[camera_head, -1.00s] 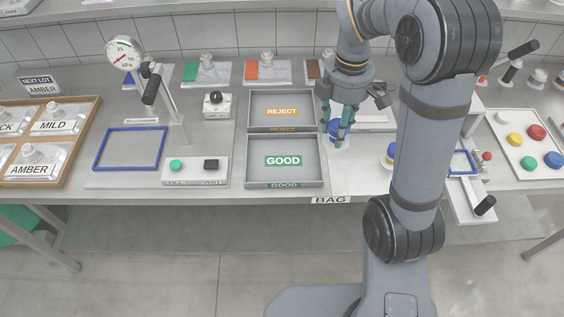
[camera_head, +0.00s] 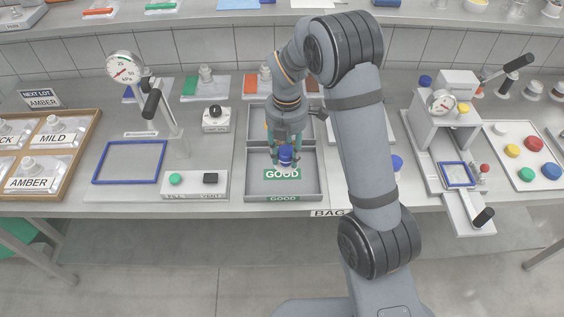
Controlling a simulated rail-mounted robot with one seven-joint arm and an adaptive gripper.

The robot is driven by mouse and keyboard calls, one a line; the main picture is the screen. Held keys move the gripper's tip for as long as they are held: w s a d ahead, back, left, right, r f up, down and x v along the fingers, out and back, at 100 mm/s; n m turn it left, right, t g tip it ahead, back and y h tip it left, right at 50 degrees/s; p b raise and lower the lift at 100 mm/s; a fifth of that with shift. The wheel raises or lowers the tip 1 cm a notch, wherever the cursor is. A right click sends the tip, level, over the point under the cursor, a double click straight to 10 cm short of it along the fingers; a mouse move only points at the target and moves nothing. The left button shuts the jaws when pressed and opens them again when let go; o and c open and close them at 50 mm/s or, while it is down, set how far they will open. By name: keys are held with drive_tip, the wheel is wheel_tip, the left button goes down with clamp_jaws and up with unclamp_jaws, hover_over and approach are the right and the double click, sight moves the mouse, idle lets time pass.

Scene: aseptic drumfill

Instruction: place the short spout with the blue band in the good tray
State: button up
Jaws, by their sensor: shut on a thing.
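My gripper (camera_head: 287,157) is shut on a small spout with a blue band (camera_head: 285,154). It holds the spout over the grey good tray (camera_head: 256,184), near the tray's back half. The green GOOD label shows on the tray floor just in front of the spout. I cannot tell whether the spout touches the tray floor. The gripper and wrist partly hide the spout and the reject tray (camera_head: 255,121) behind.
Left of the trays stands a box with a green and a black button (camera_head: 195,184). Behind it is a box with a black knob (camera_head: 215,117). My arm covers the bench right of the trays, partly hiding a blue item (camera_head: 397,163). A lever press (camera_head: 446,130) stands farther right.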

sight(282, 164)
drive_tip(key=shift+a+f, duration=0.4)
drive_tip(key=shift+a, duration=0.15)
drive_tip(key=shift+f+p, duration=0.35)
drive_tip(key=shift+f, duration=1.55)
drive_tip(key=shift+f, duration=0.15)
drive_tip(key=o, duration=1.2)
drive_tip(key=shift+o, duration=0.3)
wheel_tip(282, 164, up, 12)
drive_tip(key=shift+r, duration=0.2)
